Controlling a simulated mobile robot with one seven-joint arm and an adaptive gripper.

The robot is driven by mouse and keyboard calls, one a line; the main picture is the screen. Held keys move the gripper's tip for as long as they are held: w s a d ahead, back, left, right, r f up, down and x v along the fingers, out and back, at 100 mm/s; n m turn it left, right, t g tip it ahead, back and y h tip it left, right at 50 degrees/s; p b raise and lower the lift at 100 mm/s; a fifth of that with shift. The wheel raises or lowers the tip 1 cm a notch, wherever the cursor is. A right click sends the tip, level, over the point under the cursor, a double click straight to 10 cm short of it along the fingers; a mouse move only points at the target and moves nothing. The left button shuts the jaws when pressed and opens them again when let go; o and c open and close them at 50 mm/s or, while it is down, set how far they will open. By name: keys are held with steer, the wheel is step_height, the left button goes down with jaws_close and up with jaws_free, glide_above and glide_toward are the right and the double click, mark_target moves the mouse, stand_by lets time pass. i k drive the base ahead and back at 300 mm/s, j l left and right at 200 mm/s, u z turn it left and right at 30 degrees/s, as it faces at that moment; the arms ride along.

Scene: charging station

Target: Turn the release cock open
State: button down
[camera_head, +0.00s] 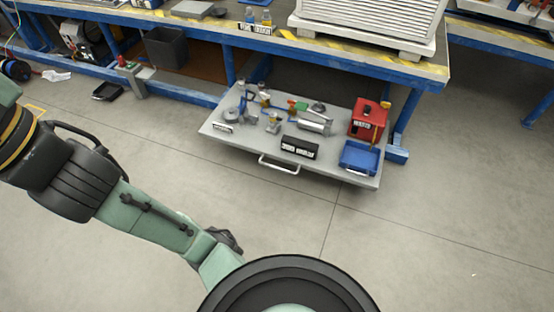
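A grey low panel (225,145) with a front handle (279,165) sticks out below the workbench and carries several small fittings. Among them are a brass-coloured fitting (273,123), a part with green and red (298,105), and a grey cylinder (314,121). I cannot tell which of these is the release cock, or whether it is open or closed. My green and black arm reaches in from the left toward the bottom middle, well apart from the panel. I cannot make out my gripper's fingers.
A red box (368,119) and a blue tray (360,157) stand at the panel's right side. A black label block (300,147) sits near its front edge. The workbench (400,70) overhangs the panel's back. The concrete floor (430,235) in front and to the right is clear.

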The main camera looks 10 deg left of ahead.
mark_target(292, 103)
steer(key=i+j, duration=0.3)
steer(key=i, duration=0.2)
steer(key=i+j, duration=0.35)
steer(key=i+j+z, duration=0.1)
steer(key=i+j, duration=0.2)
steer(key=i, duration=0.3)
steer(key=i+j, duration=0.1)
steer(key=i, duration=0.2)
steer(key=i+j, duration=0.15)
steer(key=i, duration=0.2)
